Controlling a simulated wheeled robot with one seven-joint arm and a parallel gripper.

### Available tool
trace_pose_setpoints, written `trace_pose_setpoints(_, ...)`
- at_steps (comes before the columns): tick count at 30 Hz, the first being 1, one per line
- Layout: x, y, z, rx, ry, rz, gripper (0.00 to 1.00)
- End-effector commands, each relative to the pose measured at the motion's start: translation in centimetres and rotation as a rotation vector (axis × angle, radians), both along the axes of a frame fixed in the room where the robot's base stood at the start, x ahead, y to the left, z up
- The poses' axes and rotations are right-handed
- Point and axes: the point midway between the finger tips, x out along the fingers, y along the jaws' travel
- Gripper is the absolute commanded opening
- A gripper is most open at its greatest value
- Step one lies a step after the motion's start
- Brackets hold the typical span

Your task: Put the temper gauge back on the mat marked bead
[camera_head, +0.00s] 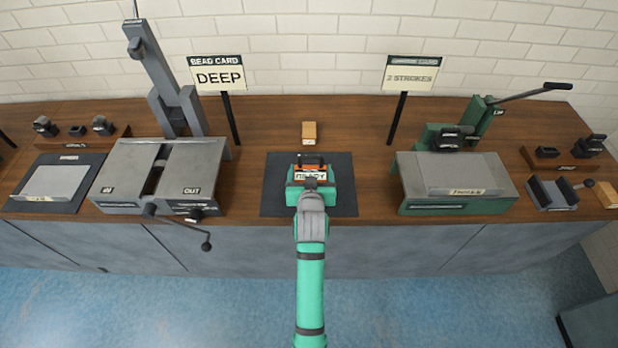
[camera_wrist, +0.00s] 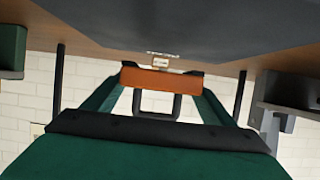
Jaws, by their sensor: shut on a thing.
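My gripper (camera_head: 316,172) is at the middle of the bench, over the central dark mat (camera_head: 346,204). It is shut on an orange piece with a black loop handle and a white plate reading READY (camera_head: 317,174). In the wrist view the orange piece (camera_wrist: 160,79) sits between the two green fingers, with the dark mat surface (camera_wrist: 190,25) close by. I cannot tell for sure that this piece is the temper gauge, or whether it touches the mat. No mat marking reads clearly as bead; another dark mat (camera_head: 68,208) at the left bears a grey plate.
A small wooden block (camera_head: 309,132) stands behind the central mat. A grey press marked IN and OUT (camera_head: 165,170) is left, a green press (camera_head: 455,180) right. Card stands reading DEEP (camera_head: 219,78) and 2 STROKES (camera_head: 410,77) rise behind. Wooden racks (camera_head: 560,160) stand at both ends.

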Motion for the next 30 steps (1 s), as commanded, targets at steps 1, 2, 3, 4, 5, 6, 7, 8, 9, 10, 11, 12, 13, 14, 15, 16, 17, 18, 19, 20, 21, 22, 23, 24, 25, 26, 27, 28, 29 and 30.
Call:
trace_pose_setpoints(1, 0.3, 0.1, -0.2, 0.0, -0.002, 0.0, 0.45)
trace_pose_setpoints(2, 0.4, 0.2, -0.3, -0.001, -0.002, 0.0, 0.45)
trace_pose_setpoints(3, 0.4, 0.2, -0.5, -0.001, -0.002, 0.0, 0.45)
trace_pose_setpoints(4, 0.5, 0.3, -0.5, -0.001, -0.002, 0.0, 0.45)
trace_pose_setpoints(5, 0.6, 0.3, -0.7, -0.001, -0.002, 0.0, 0.45)
trace_pose_setpoints(6, 0.8, 0.4, -0.9, -0.001, -0.002, 0.0, 0.45)
trace_pose_setpoints(7, 0.9, 0.5, -1.1, -0.001, -0.002, 0.0, 0.45)
trace_pose_setpoints(8, 1.0, 0.6, -1.5, -0.001, -0.001, 0.0, 0.45)
trace_pose_setpoints(9, 0.9, 0.5, -2.1, 0.0, 0.001, 0.0, 0.45)
trace_pose_setpoints(10, 0.9, 0.5, -2.6, 0.0, 0.001, 0.0, 0.45)
trace_pose_setpoints(11, 0.8, 0.5, -3.0, 0.0, 0.001, 0.0, 0.45)
trace_pose_setpoints(12, 0.8, 0.5, -3.6, 0.0, 0.002, 0.0, 0.45)
trace_pose_setpoints(13, 0.9, 0.5, -3.8, 0.0, 0.0, 0.0, 0.45)
trace_pose_setpoints(14, 0.9, 0.5, -4.0, 0.0, -0.001, 0.0, 0.45)
trace_pose_setpoints(15, 0.9, 0.5, -4.2, 0.0, -0.002, 0.0, 0.45)
trace_pose_setpoints(16, 0.9, 0.5, -4.2, 0.0, -0.002, 0.0, 0.45)
trace_pose_setpoints(17, 0.9, 0.5, -4.2, 0.0, -0.003, 0.0, 0.45)
trace_pose_setpoints(18, 0.9, 0.5, -4.1, 0.0, -0.003, 0.0, 0.45)
trace_pose_setpoints(19, 0.9, 0.5, -4.1, 0.0, -0.003, 0.0, 0.45)
trace_pose_setpoints(20, 0.9, 0.5, -4.1, 0.0, -0.003, 0.0, 0.45)
trace_pose_setpoints(21, 0.9, 0.5, -4.1, 0.0, -0.003, 0.0, 0.45)
trace_pose_setpoints(22, 0.9, 0.5, -4.1, 0.0, -0.003, 0.0, 0.45)
trace_pose_setpoints(23, 0.9, 0.5, -4.2, 0.0, -0.002, 0.0, 0.45)
trace_pose_setpoints(24, 0.9, 0.5, -4.3, 0.0, -0.002, 0.0, 0.45)
trace_pose_setpoints(25, 0.9, 0.5, -4.4, 0.0, -0.002, 0.0, 0.45)
trace_pose_setpoints(26, 0.9, 0.5, -4.5, 0.0, -0.002, 0.0, 0.45)
trace_pose_setpoints(27, 0.9, 0.5, -4.5, 0.0, -0.001, 0.0, 0.88)
trace_pose_setpoints(28, 0.9, 0.5, -4.5, 0.0, -0.001, 0.0, 0.95)
trace_pose_setpoints(29, 0.9, 0.5, -4.5, 0.0, -0.001, 0.0, 0.97)
trace_pose_setpoints(30, 0.9, 0.5, -4.5, 0.0, -0.001, 0.0, 0.97)
